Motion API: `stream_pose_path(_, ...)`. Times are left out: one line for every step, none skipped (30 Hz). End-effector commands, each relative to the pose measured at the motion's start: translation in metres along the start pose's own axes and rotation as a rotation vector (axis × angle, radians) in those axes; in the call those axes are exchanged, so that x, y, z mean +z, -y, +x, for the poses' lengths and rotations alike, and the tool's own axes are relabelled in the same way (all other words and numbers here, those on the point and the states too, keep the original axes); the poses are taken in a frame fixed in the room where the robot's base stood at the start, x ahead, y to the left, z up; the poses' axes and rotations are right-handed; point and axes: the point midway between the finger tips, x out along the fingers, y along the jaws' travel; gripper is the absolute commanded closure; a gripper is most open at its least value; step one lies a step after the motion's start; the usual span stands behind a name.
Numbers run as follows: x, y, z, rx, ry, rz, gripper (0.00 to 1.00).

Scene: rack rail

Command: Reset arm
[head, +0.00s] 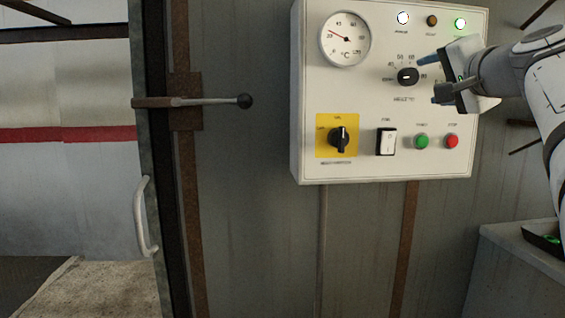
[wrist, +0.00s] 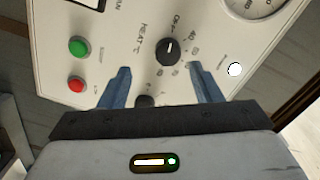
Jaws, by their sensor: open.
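My gripper (head: 436,76) is open and empty in front of the upper right of the white control panel (head: 310,100). In the wrist view its two blue fingers (wrist: 160,82) stand apart. The black heat knob (head: 408,76) lies just left of the fingertips in the head view. In the wrist view this knob (wrist: 168,50) shows beyond and between the fingertips, and I see no finger touching it. My arm (head: 545,80) comes in from the right.
The panel carries a temperature gauge (head: 345,40), a rotary switch on a yellow plate (head: 338,136), a rocker switch (head: 386,141), a green button (head: 421,141) and a red button (head: 452,141). A lever handle (head: 205,101) sticks out at left. A grey box (head: 510,270) stands at lower right.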

Motion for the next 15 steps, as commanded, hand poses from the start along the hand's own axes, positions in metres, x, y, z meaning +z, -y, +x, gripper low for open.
stream_pose_path(0.009,0.001,0.004,0.031,0.033,-0.010,0.42)
stream_pose_path(0.018,-0.003,0.007,0.057,0.060,-0.021,0.42)
stream_pose_path(0.033,-0.010,0.011,0.100,0.103,-0.041,0.42)
stream_pose_path(0.046,-0.016,0.014,0.137,0.141,-0.059,0.42)
stream_pose_path(0.061,-0.024,0.015,0.176,0.183,-0.081,0.42)
stream_pose_path(0.083,-0.035,0.015,0.231,0.247,-0.116,0.42)
stream_pose_path(0.100,-0.044,0.014,0.273,0.297,-0.145,0.42)
stream_pose_path(0.117,-0.053,0.010,0.314,0.347,-0.178,0.42)
stream_pose_path(0.140,-0.065,0.004,0.365,0.416,-0.223,0.42)
stream_pose_path(0.156,-0.075,-0.002,0.402,0.467,-0.260,0.42)
stream_pose_path(0.172,-0.083,-0.009,0.437,0.519,-0.299,0.42)
stream_pose_path(0.192,-0.095,-0.021,0.483,0.590,-0.354,0.42)
stream_pose_path(0.206,-0.104,-0.031,0.515,0.644,-0.398,0.42)
stream_pose_path(0.220,-0.113,-0.042,0.546,0.697,-0.444,0.42)
stream_pose_path(0.235,-0.124,-0.058,0.584,0.765,-0.505,0.42)
